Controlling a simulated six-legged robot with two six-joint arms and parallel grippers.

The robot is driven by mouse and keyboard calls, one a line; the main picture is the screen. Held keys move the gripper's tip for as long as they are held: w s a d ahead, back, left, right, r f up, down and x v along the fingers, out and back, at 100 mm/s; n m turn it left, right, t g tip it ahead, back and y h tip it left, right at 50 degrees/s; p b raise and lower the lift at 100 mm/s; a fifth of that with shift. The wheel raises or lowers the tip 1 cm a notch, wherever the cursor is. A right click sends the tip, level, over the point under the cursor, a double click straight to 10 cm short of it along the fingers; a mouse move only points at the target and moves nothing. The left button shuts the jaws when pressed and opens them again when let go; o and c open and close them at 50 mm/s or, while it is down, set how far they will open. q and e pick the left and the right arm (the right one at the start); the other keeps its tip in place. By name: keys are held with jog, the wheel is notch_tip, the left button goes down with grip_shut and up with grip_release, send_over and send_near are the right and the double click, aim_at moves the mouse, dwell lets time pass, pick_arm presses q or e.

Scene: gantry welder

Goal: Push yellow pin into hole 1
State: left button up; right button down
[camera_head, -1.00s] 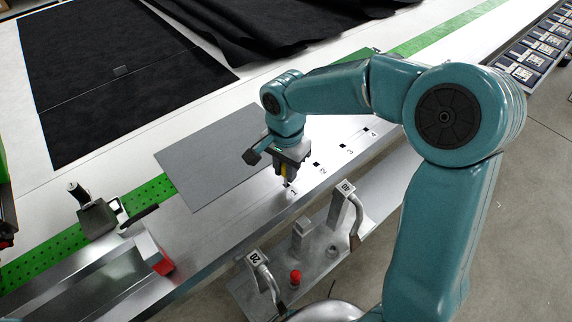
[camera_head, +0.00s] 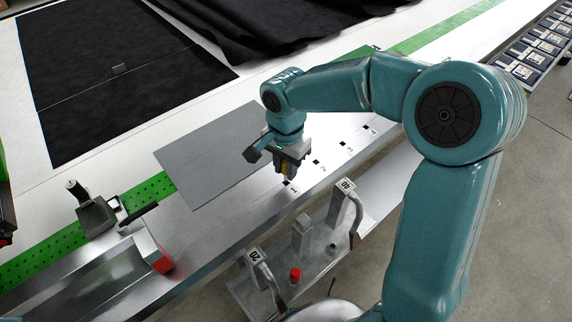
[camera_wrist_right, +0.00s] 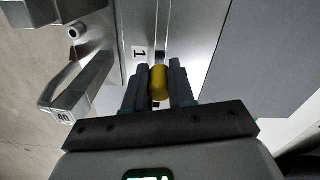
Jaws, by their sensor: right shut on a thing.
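The yellow pin (camera_head: 284,168) is held between the fingers of my right gripper (camera_head: 289,173), just above the metal rail. In the right wrist view the yellow pin (camera_wrist_right: 158,82) sits between the two dark fingers of the right gripper (camera_wrist_right: 158,92), which are shut on it. Hole 1 (camera_head: 288,183), a small dark square beside the printed "1", lies right below the fingertips. The pin hides part of the surface around it in the wrist view, so I cannot tell whether its tip touches the hole. My left gripper is not in view.
Holes 2 (camera_head: 316,162), 3 (camera_head: 342,144) and 4 (camera_head: 366,128) run along the rail. A grey plate (camera_head: 205,155) lies behind it. Handles labelled 40 (camera_head: 347,186) and 20 (camera_head: 256,257), and a red button (camera_head: 295,274), stand in front. A clamp-like device (camera_head: 95,212) is at left.

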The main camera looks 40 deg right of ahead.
aim_at(286, 181)
jog(key=shift+f+b, duration=1.7)
jog(key=shift+f, duration=0.15)
jog(key=shift+s+a+f, duration=0.1)
jog(key=shift+s+f, duration=0.1)
jog(key=shift+f, duration=0.1)
dwell(0.4)
